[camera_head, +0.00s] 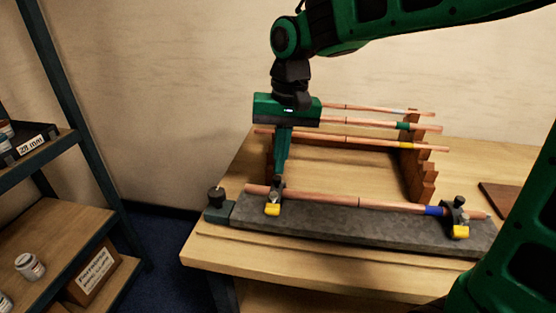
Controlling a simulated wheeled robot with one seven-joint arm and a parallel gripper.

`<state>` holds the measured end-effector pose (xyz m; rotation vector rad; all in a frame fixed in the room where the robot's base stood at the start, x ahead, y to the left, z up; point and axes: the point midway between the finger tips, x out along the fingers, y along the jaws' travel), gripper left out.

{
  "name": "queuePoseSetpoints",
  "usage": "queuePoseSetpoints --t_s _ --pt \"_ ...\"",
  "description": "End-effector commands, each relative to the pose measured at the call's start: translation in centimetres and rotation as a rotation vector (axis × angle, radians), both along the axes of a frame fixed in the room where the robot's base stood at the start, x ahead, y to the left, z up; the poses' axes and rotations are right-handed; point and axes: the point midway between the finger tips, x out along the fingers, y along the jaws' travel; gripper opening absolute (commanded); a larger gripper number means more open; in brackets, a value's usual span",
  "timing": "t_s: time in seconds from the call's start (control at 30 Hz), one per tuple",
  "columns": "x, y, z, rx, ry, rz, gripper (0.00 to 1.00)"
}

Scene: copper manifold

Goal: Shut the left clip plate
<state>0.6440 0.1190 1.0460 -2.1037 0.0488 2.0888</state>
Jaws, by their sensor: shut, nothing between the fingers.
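The left clip (274,194) stands on the grey slab at the left part of the front copper pipe (330,198). It has a dark body with a yellow tab (272,210) at its front. I cannot tell whether its plate is open or shut. My gripper (281,172) points down with its fingers together and empty, directly above or just behind the left clip. I cannot tell whether the fingertips touch it. The right clip (457,214) has a similar dark body and a yellow tab, close to a blue band (434,211) on the pipe.
The grey slab (340,227) lies along the bench's front edge, with a dark knob (215,196) at its left end. Behind it, several copper pipes rest across stepped wooden racks (415,165). A shelf unit (60,220) stands at left. A brown board (498,196) lies at right.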

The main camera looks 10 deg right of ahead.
Motion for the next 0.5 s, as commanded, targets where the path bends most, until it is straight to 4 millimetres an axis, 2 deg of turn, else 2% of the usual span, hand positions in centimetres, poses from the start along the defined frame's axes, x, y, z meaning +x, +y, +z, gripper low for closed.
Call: queuePoseSetpoints --t_s 0.23,0.37,0.4,0.5 --pt "-0.28 0.08 -0.13 -0.002 0.007 0.006 0.01" --pt "-0.29 0.15 -0.12 -0.002 0.007 0.008 0.32" --pt "-0.28 0.14 -0.11 -0.001 0.005 0.008 0.35" --pt "-0.20 0.12 -0.08 -0.001 0.005 0.005 0.35"
